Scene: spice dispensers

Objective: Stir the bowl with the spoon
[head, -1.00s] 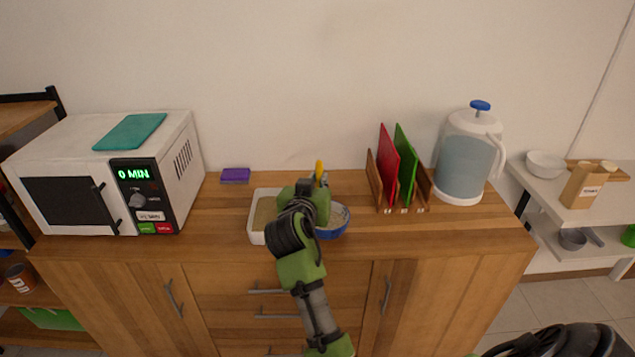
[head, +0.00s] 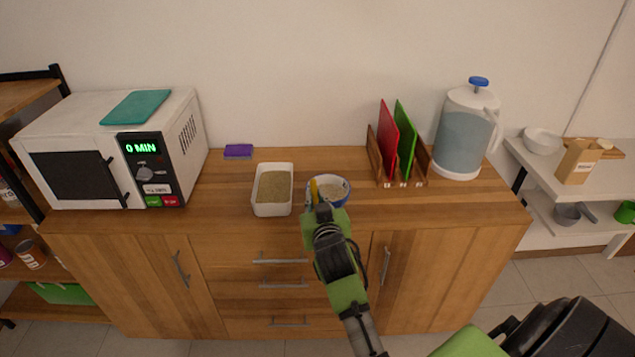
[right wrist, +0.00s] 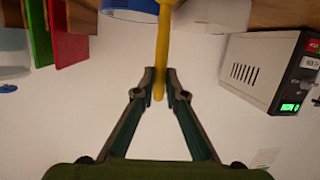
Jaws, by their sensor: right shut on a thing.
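A blue and white bowl (head: 335,187) with pale contents stands on the wooden cabinet top, right of the white tray. My right gripper (head: 323,208) is at the bowl's near side and hides part of it. It is shut on the yellow spoon (head: 314,190), whose handle shows at the bowl's left side. In the right wrist view the spoon (right wrist: 162,40) runs between the fingertips (right wrist: 160,76), passing between the bowl (right wrist: 132,7) and the tray. The spoon's far end is out of that view, so I cannot tell whether it is in the bowl. My left gripper is not in view.
The white tray (head: 272,210) of greenish-brown stuff sits close left of the bowl. A microwave (head: 68,178) is at left, a purple sponge (head: 238,151) at the back. A rack with a red board (head: 389,138) and green board (head: 405,140), then a water jug (head: 463,140), stand right.

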